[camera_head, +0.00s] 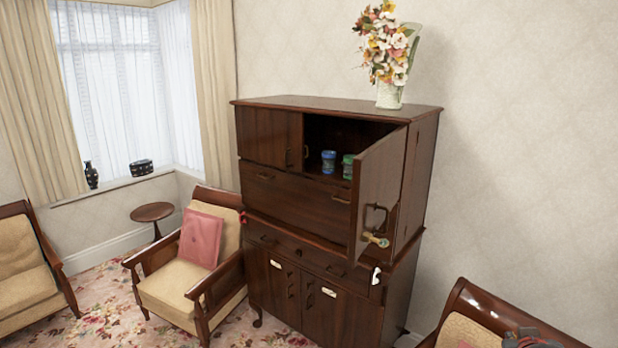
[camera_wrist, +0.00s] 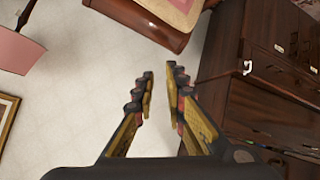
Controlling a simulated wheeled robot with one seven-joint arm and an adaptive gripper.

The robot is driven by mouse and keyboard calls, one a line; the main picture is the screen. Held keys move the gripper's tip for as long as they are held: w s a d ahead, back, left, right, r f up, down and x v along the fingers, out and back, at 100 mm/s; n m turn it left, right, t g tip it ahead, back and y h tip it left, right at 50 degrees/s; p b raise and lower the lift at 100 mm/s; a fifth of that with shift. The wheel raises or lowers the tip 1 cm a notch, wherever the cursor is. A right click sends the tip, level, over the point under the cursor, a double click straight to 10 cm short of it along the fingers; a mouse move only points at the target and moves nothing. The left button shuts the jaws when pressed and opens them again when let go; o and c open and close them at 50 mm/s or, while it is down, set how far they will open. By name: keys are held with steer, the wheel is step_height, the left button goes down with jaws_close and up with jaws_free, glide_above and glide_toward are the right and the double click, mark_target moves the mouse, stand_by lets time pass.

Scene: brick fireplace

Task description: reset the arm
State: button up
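My gripper (camera_wrist: 161,76) shows in the wrist view with its two fingers apart and nothing between them. The fingertips lean toward each other with a narrow gap. Pale wall shows behind the gap, and the dark wooden cabinet (camera_wrist: 272,108) is to the right of the fingers. The cabinet's upper right door (camera_head: 378,190) is swung open.
Two small jars (camera_head: 328,162) stand inside the open compartment. A flower vase (camera_head: 390,94) is on top of the cabinet. An armchair with a pink cushion (camera_head: 201,238) stands left of it, near a small round table (camera_head: 152,212). Another chair (camera_head: 470,318) is at the lower right.

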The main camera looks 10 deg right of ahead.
steer(key=s+a+f+n+y+b, duration=0.1)
steer(key=s+a+f+y+b, duration=0.1)
steer(key=a, duration=0.9)
steer(key=s+a+f+n+g+y+b, duration=0.1)
steer(key=s+a+f+n+y+b, duration=0.1)
steer(key=a, duration=1)
steer(key=s+a+f+n+y+b, duration=0.2)
steer(key=s+a+y+b, duration=0.1)
steer(key=a, duration=0.9)
steer(key=shift+s+g+y, duration=0.3)
steer(key=shift+g+y, duration=0.1)
steer(key=shift+o, duration=0.9)
